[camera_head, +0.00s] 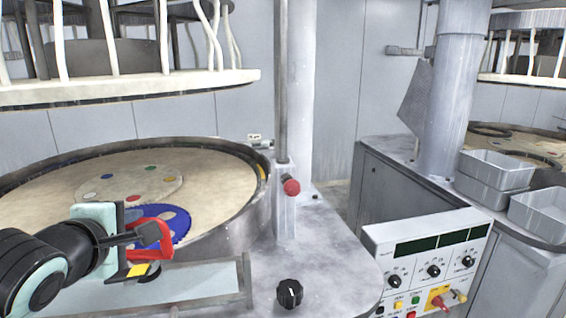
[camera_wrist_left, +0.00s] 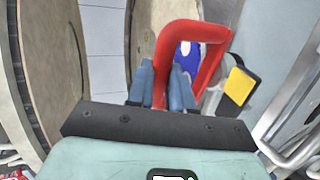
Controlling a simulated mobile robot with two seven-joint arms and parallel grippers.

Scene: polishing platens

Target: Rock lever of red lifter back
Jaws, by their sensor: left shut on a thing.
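My left gripper (camera_head: 148,234) reaches in from the left over the front of the near polishing table. It is shut on the red lifter (camera_head: 166,240), a red loop-shaped handle. In the left wrist view the two fingers (camera_wrist_left: 163,88) close around one side bar of the red loop (camera_wrist_left: 200,30). A black lever with a yellow face (camera_head: 137,271) shows just below the gripper; it also shows to the right of the loop in the wrist view (camera_wrist_left: 239,86). The lifter's underside is hidden. A blue toothed disc (camera_head: 177,218) shows behind the lifter. My right gripper is not in view.
The round platen (camera_head: 215,190) has a raised metal rim. A grey post with a red knob (camera_head: 291,187) stands right of it. A black dial (camera_head: 289,293) sits on the front ledge. A control panel (camera_head: 425,250) and grey bins (camera_head: 492,172) stand at the right.

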